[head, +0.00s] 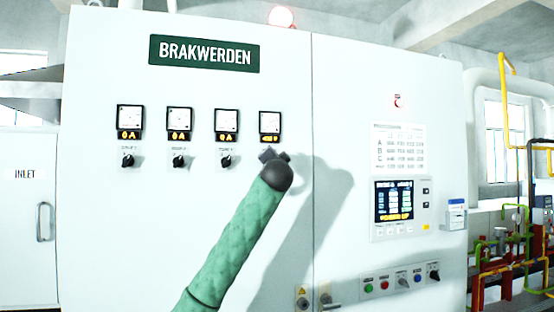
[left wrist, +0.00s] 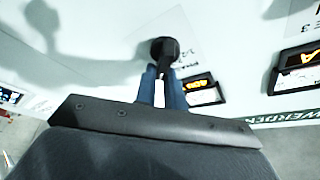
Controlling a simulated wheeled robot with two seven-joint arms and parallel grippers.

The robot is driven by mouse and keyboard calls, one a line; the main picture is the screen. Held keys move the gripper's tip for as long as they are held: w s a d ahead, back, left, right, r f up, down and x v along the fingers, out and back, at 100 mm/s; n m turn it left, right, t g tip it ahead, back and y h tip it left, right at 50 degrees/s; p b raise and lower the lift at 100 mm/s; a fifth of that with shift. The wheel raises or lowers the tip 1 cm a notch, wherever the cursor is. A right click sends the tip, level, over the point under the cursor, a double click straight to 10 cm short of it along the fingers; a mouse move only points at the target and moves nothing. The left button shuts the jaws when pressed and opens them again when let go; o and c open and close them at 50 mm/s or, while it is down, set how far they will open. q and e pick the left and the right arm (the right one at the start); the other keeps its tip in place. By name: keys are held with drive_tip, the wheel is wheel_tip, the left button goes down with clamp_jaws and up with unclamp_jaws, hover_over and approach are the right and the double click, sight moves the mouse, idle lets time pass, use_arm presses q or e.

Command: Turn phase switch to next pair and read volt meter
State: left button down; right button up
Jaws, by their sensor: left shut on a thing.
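The volt meter (head: 270,122) is the rightmost of the small meters on the white cabinet, with a lit orange display whose reading is too small to make out. My left gripper (head: 272,156) is at the panel just below that meter and hides the phase switch in the head view. In the left wrist view the black phase switch knob (left wrist: 164,49) sits between the tips of my blue fingers (left wrist: 163,76), which are shut on it. The volt meter's display also shows there (left wrist: 197,85), partly cut off by the gripper body. My right gripper is in neither view.
Three more meters stand in a row to the left, each with a black knob below, such as this knob (head: 226,160). A control screen (head: 394,201) and a row of buttons (head: 402,282) are on the right cabinet door. Pipes (head: 500,240) stand at the far right.

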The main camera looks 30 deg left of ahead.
use_arm(q)
drive_tip(key=shift+w+a+f, duration=0.1)
drive_tip(key=shift+w+f, duration=0.05)
drive_tip(key=shift+f, duration=0.25)
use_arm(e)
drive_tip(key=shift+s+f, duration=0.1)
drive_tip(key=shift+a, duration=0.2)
use_arm(q)
drive_tip(key=c, duration=1.6)
unclamp_jaws()
drive_tip(key=shift+o, duration=0.6)
drive_tip(key=shift+a, duration=0.15)
drive_tip(key=shift+a+r, duration=0.1)
drive_tip(key=shift+a, duration=0.15)
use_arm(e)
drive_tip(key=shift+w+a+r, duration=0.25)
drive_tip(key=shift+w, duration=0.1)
use_arm(q)
drive_tip(key=shift+d, duration=0.1)
